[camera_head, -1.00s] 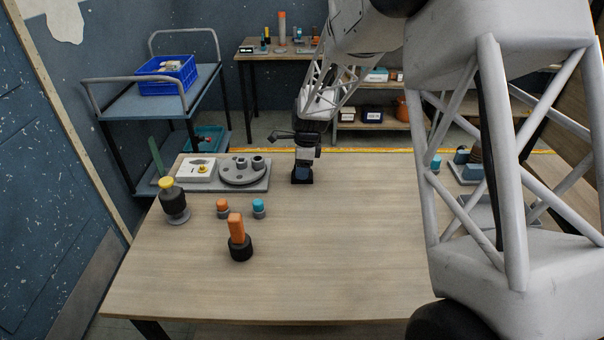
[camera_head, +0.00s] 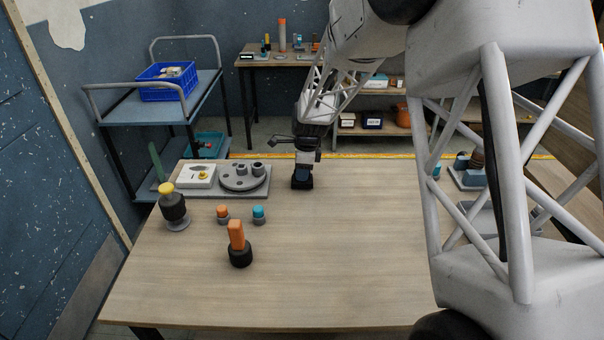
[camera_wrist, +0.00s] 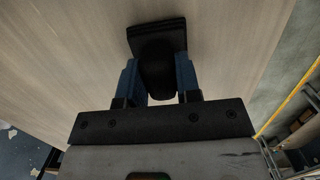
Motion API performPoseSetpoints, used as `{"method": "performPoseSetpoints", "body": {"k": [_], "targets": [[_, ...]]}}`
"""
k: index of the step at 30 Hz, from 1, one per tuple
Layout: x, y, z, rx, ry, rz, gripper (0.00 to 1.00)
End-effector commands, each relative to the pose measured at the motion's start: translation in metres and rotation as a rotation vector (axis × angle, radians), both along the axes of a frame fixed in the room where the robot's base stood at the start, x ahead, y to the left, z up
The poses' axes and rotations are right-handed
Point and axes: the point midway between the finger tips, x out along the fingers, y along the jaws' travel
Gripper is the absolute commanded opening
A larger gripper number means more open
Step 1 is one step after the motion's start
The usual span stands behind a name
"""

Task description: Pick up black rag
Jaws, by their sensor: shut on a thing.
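The black rag (camera_wrist: 157,35) appears in the wrist view as a dark folded piece with a rounded part between my two blue fingers. My gripper (camera_wrist: 157,82) is shut on that rounded part. In the head view my gripper (camera_head: 303,171) points down at the far middle of the table, with the black rag (camera_head: 302,184) at its tip. I cannot tell whether the rag touches the tabletop.
The wooden table (camera_head: 330,260) is clear in front. A grey fixture plate (camera_head: 220,192) lies left of my gripper. Orange (camera_head: 222,212) and teal (camera_head: 258,212) capped pieces, an orange-handled tool (camera_head: 237,238) and a yellow-topped dark bottle (camera_head: 172,205) stand nearer.

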Motion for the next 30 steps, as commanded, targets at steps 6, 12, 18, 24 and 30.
{"method": "performPoseSetpoints", "body": {"k": [6, 12, 18, 24, 30], "targets": [[0.000, 0.000, 0.024, 0.000, -0.003, 0.000, 0.08], [-0.019, -0.004, 0.031, 0.000, -0.002, 0.000, 0.08], [-0.048, -0.011, 0.033, 0.000, 0.000, 0.000, 0.08], [-0.079, -0.019, 0.037, 0.001, -0.002, 0.000, 0.08], [-0.109, -0.026, 0.039, 0.000, -0.001, 0.000, 0.08]]}}
